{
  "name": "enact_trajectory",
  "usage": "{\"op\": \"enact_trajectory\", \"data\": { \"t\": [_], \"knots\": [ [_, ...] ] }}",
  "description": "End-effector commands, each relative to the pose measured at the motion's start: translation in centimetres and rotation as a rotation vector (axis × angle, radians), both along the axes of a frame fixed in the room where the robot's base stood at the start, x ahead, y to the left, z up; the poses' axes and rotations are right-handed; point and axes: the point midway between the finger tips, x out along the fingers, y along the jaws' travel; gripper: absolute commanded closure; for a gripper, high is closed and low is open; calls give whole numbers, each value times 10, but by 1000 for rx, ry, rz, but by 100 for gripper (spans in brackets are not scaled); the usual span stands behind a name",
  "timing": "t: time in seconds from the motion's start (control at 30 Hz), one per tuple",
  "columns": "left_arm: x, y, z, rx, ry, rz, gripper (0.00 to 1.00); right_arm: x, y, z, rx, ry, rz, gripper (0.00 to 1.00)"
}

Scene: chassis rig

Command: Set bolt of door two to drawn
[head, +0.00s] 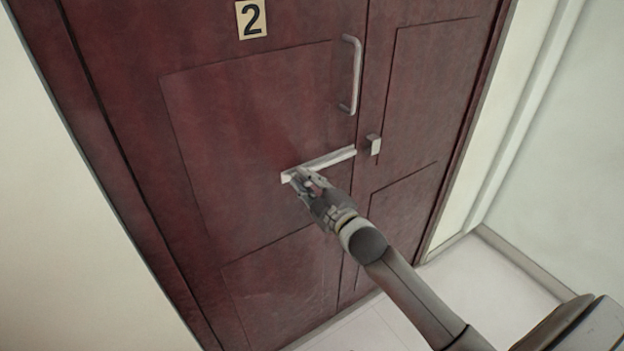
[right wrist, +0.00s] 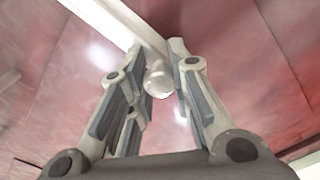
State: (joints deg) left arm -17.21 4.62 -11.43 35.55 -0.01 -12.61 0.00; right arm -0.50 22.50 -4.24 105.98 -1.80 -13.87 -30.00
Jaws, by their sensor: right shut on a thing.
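Door two is a dark red-brown door (head: 230,130) with a "2" plate (head: 251,19) at its top, and it looks closed. Its pale bolt (head: 335,158) lies level across the left leaf, below the handle. The bolt's right end stops near the seam, with a small gap of bare door before the catch (head: 375,145) on the right leaf. My right gripper (head: 302,176) is at the bolt's left end, shut on the bolt's knob. In the right wrist view the round knob (right wrist: 158,80) sits between the two fingers. My left gripper is not in view.
A vertical pull handle (head: 356,75) stands above the bolt, near the seam. A pale wall is at the left and another at the right (head: 575,160). Light floor (head: 485,280) is clear at the lower right.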

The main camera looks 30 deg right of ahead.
Motion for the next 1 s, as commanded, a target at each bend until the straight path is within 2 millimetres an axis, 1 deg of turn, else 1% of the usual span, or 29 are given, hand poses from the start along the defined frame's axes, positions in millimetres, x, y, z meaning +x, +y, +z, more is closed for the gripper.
{"op": "enact_trajectory", "data": {
  "t": [0.03,0.1,0.13,0.3,0.57,0.7,0.83,1.0],
  "knots": [
    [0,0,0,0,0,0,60,-1,3,-2,4,3,6,100],
    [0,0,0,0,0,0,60,-1,3,-2,4,3,7,100],
    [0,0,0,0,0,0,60,-1,4,-2,4,3,7,77],
    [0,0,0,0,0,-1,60,0,3,-2,4,2,6,56],
    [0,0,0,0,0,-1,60,0,2,-1,3,1,4,56],
    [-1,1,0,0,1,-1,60,-5,1,-1,2,1,3,56],
    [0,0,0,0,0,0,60,-19,0,-2,2,2,4,56],
    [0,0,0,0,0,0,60,-48,-1,-2,3,4,5,56]
  ]
}}
